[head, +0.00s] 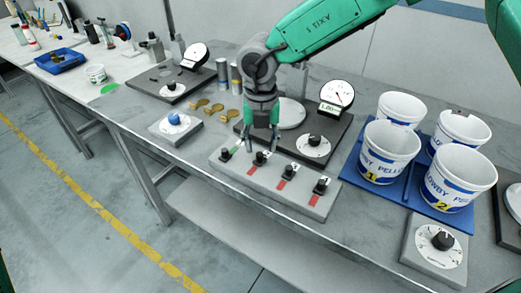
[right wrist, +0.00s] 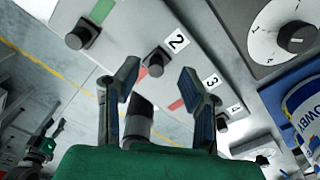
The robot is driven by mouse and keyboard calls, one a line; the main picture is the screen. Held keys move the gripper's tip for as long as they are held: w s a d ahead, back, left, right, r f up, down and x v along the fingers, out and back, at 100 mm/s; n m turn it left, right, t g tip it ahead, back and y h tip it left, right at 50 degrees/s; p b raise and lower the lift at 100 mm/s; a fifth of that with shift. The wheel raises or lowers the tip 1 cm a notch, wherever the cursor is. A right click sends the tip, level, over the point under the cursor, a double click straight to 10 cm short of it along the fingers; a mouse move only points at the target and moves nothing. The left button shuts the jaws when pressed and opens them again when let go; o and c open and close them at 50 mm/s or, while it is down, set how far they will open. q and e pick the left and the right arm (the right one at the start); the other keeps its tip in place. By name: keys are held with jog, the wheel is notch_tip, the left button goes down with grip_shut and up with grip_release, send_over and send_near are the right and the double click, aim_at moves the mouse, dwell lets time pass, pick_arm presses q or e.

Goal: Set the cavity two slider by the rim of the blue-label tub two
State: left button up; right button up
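The grey slider panel (head: 232,172) has several black knobs. The cavity two slider (head: 260,158) stands at the far end of its track, with red showing on the near side. It also shows by label 2 in the right wrist view (right wrist: 156,60). The slider one knob (head: 225,155) sits nearer, with green showing behind it. My right gripper (head: 262,146) is open and empty above the panel near slider two; contact is not visible. Its spread fingers (right wrist: 160,84) show in the wrist view. Blue-label tub two (head: 460,172) stands right of the panel. My left gripper is not in view.
Tub one (head: 391,150) and two more white tubs stand with tub two on a blue tray (head: 410,187). A dial box (head: 420,259) is in front. A scale (head: 345,140) stands behind the panel. A blue-knob box (head: 160,130) is left.

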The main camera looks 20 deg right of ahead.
notch_tip(320, 180, up, 9)
dwell(0.3)
dwell(0.4)
